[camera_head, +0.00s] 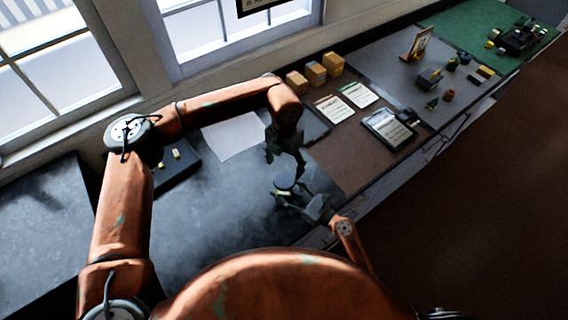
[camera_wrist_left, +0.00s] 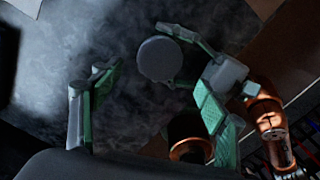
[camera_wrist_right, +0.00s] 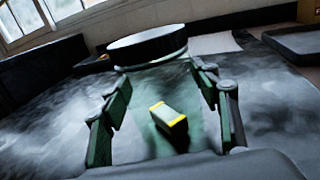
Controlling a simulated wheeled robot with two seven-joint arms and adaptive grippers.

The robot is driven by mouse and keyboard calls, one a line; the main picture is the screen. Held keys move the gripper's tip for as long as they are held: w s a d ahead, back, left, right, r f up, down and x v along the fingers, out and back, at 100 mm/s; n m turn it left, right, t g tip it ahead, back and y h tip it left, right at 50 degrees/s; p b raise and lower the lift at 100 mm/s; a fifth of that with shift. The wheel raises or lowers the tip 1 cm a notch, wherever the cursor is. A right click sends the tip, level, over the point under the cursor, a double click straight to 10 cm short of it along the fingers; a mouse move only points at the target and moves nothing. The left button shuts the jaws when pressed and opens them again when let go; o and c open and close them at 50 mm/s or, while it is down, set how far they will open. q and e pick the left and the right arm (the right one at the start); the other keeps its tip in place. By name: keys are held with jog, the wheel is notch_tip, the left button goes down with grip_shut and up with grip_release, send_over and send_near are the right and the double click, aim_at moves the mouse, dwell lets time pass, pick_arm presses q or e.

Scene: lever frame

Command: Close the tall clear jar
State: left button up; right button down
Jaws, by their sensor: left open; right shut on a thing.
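The tall clear jar (camera_wrist_right: 150,82) stands between the fingers of my right gripper (camera_wrist_right: 165,88), which is shut on it from the side. Its see-through wall is hard to make out. A dark round lid (camera_wrist_right: 147,44) sits at its top; I cannot tell how tightly it is seated. A pale block with yellow ends (camera_wrist_right: 170,116) shows through or inside the jar.
A white sheet (camera_head: 233,136) and a dark tray (camera_head: 176,164) with small yellowish pieces lie on the dark worktop (camera_head: 225,205). The worktop left of the jar is clear.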

aim_at(284, 179)
pick_arm(q)
notch_tip(284, 179, down, 8)
jog(key=shift+r, duration=0.15)
dwell(0.3)
jog(key=shift+c, duration=0.2)
jog(key=c, duration=1.2)
jog(key=shift+o, duration=0.2)
jog(key=m, duration=0.5)
jog(key=o, duration=1.4)
jog(key=shift+c, duration=0.2)
notch_tip(284, 179, up, 12)
